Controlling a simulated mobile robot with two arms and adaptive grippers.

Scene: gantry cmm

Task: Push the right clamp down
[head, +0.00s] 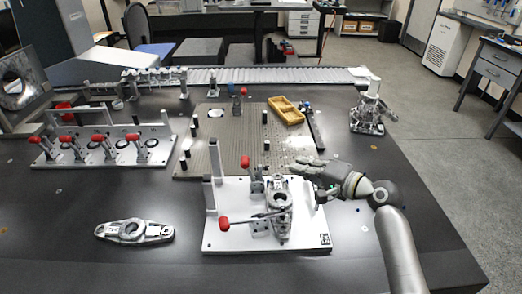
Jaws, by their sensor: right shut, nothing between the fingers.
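A white fixture plate (225,240) lies on the dark table at the front centre and carries a grey metal part (278,196). One toggle clamp has a red-tipped handle (224,223) lying low toward the left at the plate's front. Another clamp (256,182) stands behind it with a red tip raised. I cannot tell which clamp is the right one. My right gripper (300,168) is shut and empty, above the plate's back right area, beside and slightly above the metal part. It may hide part of the fixture's right side. My left gripper is out of view.
A loose metal part (134,231) lies at the front left. A row of red-handled clamps stands on another white plate (100,160) at the left. Behind are a perforated plate (225,130), a yellow tray (285,111) and a metal device (369,115).

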